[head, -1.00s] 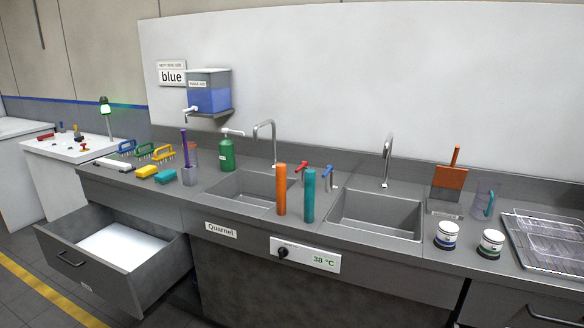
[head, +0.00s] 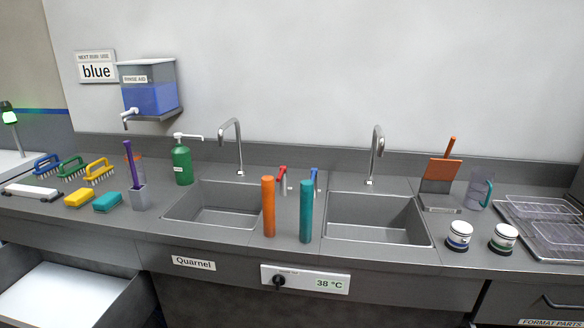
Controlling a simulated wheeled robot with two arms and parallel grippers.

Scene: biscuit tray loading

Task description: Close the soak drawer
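The soak drawer, seemingly the grey drawer (head: 128,304) at the lower left, stands pulled out from under the counter. Its white inside shows, and its front panel is mostly cut off by the picture's edge. No label on it is readable now. Neither of my grippers is in the head view.
The grey counter (head: 340,249) holds two sinks (head: 226,217) (head: 385,233), with an orange cylinder (head: 268,207) and a teal cylinder (head: 306,212) standing between them. Brushes and sponges (head: 107,202) lie at the left. Another drawer (head: 560,302) is at the lower right.

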